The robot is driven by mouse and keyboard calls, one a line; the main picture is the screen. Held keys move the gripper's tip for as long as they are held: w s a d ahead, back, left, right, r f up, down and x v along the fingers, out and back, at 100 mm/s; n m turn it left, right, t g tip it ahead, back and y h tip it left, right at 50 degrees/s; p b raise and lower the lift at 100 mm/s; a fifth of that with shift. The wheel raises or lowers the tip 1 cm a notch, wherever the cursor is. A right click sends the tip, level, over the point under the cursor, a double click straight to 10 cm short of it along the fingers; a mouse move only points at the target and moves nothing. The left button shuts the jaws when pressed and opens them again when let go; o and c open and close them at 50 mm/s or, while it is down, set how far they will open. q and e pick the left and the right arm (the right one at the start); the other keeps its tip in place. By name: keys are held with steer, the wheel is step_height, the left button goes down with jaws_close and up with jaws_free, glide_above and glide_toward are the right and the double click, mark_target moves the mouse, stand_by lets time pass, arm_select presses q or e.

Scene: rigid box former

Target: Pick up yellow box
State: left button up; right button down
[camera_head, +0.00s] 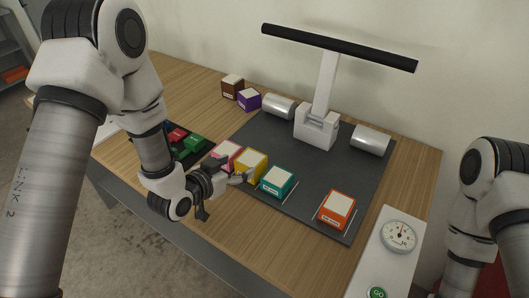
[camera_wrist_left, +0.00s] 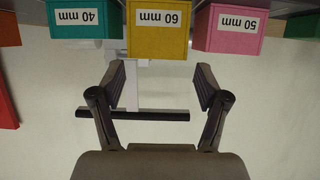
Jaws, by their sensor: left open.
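The yellow box (camera_head: 251,165) stands on the dark mat between a pink box (camera_head: 228,153) and a teal box (camera_head: 277,181). In the left wrist view the yellow box (camera_wrist_left: 158,32) carries a label reading 60 mm, seen upside down. My left gripper (camera_head: 226,181) is at the front of the yellow box, its fingers toward it. In the left wrist view my left gripper (camera_wrist_left: 160,85) is open and empty, with the yellow box beyond the gap between its fingertips. The fingers appear apart from the box. My right gripper is out of view.
The teal box (camera_wrist_left: 82,20) and pink box (camera_wrist_left: 228,28) flank the yellow box closely. An orange box (camera_head: 337,209) is to the right. A lamp-like stand (camera_head: 318,128) and silver cylinders (camera_head: 371,140) are behind. A gauge (camera_head: 398,236) sits at the right.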

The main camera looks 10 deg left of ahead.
mark_target(247, 162)
arm_select(q)
steer(key=shift+w+d, duration=0.15)
steer(key=shift+w, duration=0.15)
steer(key=shift+w+d+f+p, duration=0.15)
steer(key=shift+w+d+p, duration=0.25)
steer(key=shift+w+p, duration=0.1)
steer(key=p+x, duration=0.1)
steer(key=x, duration=0.4)
steer(key=shift+w+f, duration=0.15)
steer(key=shift+f, duration=0.1)
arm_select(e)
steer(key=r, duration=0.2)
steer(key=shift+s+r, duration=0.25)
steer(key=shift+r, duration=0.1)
arm_select(q)
steer(key=c, duration=0.9)
